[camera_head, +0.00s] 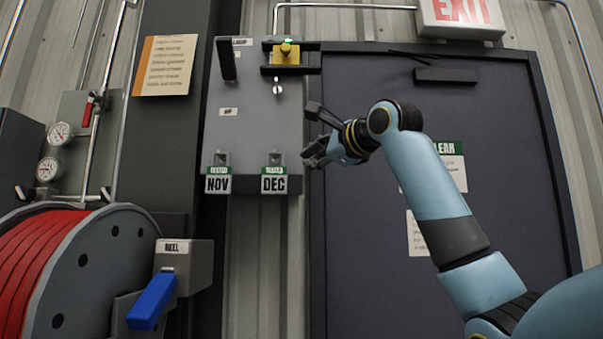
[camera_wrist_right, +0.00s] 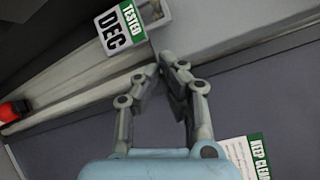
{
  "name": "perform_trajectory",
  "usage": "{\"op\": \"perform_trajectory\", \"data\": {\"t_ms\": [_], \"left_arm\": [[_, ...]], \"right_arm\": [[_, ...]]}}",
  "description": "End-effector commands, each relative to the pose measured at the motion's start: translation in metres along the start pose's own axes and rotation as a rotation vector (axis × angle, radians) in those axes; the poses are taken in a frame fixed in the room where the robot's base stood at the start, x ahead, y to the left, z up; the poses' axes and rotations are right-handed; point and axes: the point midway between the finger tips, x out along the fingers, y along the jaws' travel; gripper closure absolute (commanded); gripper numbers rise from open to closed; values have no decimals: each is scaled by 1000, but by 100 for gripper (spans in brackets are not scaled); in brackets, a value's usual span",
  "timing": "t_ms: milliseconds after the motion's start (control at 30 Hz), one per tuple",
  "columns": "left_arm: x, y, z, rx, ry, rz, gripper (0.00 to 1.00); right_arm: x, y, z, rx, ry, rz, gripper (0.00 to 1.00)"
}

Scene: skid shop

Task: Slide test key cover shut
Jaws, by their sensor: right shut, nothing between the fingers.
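The test key cover appears to be the yellow slide with a round knob (camera_head: 287,55) between two black rails at the top right of the grey panel (camera_head: 250,130). It sits toward the left part of the rails, with bare rail to its right. A small silver key-like part (camera_head: 278,88) shows just below the lower rail. My right gripper (camera_head: 308,152) is shut and empty, well below the cover, near the panel's right edge and above right of the DEC tag (camera_head: 274,182). In the right wrist view its fingertips (camera_wrist_right: 166,66) meet close to the DEC tag (camera_wrist_right: 120,30). My left gripper is not in view.
A NOV tag (camera_head: 218,182) hangs left of the DEC tag. A dark handle (camera_head: 227,60) sticks out at the panel's upper left. A dark door (camera_head: 370,280) stands right, behind my right arm. A red hose reel (camera_head: 90,270) with a blue lever (camera_head: 152,300) fills the lower left.

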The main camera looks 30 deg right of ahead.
Motion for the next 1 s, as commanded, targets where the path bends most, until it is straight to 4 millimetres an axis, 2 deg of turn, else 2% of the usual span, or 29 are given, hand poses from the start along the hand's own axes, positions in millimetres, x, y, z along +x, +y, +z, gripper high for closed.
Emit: {"op": "perform_trajectory", "data": {"t_ms": [33,100,200,300,467,567,933,1000], "left_arm": [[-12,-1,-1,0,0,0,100],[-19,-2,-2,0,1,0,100],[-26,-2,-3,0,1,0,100],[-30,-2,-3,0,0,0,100],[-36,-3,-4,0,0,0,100],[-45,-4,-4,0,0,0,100],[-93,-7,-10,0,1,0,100],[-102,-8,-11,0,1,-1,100]], "right_arm": [[-23,-56,25,-25,-33,-83,100],[-50,-108,47,-50,-64,-176,100],[-80,-162,65,-67,-84,-270,100],[-96,-191,74,-71,-95,-318,100],[-94,-203,79,-69,-103,-335,100],[-80,-208,82,-69,-103,-332,100],[-7,-234,91,-68,-102,-331,100],[1,-237,100,-69,-105,-333,100]]}}
